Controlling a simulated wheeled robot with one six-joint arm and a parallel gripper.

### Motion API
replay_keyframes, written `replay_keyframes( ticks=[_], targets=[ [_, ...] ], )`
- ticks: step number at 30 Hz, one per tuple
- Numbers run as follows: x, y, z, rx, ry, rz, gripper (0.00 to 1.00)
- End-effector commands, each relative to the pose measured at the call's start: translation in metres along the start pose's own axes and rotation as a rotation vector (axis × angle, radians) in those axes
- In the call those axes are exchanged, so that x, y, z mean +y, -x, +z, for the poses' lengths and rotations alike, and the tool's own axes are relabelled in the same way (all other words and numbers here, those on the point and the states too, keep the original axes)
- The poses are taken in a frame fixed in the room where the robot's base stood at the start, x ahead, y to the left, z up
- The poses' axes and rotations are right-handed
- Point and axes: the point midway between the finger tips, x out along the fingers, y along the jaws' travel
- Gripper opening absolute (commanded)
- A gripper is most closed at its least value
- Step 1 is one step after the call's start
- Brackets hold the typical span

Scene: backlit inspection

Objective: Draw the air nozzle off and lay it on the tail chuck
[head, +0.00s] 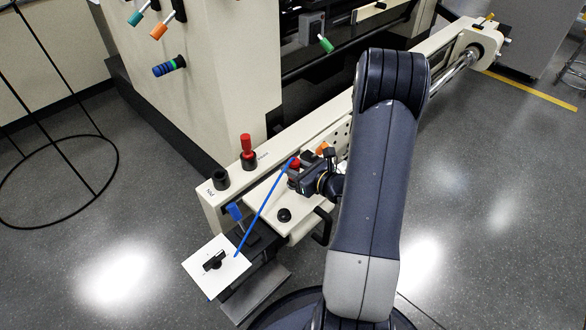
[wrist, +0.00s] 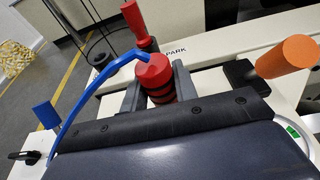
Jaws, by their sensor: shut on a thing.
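The red banded piece with the blue hose (wrist: 153,72), which I take for the air nozzle, stands between the two dark fingers of my gripper (wrist: 158,88). My gripper is shut on it. In the head view its red top (head: 295,163) shows beside my gripper (head: 304,175), over the cream plate at the near end of the beam. Its lower end is hidden, so I cannot tell whether it is seated or clear. I cannot identify the tail chuck for sure; a round end fitting (head: 487,38) with a shaft sits at the far end of the beam.
A red-handled piece (head: 247,145) stands in a black socket by the PARK label. An empty-looking black cup (head: 221,179) is near it. An orange knob (wrist: 285,58) is close to my gripper's right. The blue hose (head: 262,210) runs to a white plate (head: 228,270).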

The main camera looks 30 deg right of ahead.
Motion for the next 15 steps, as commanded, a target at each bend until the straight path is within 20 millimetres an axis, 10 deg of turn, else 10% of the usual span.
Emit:
replay_keyframes(
  ticks=[15],
  targets=[
    [0.0,0.004,0.016,0.0,0.0,0.0,0.0]
  ],
)
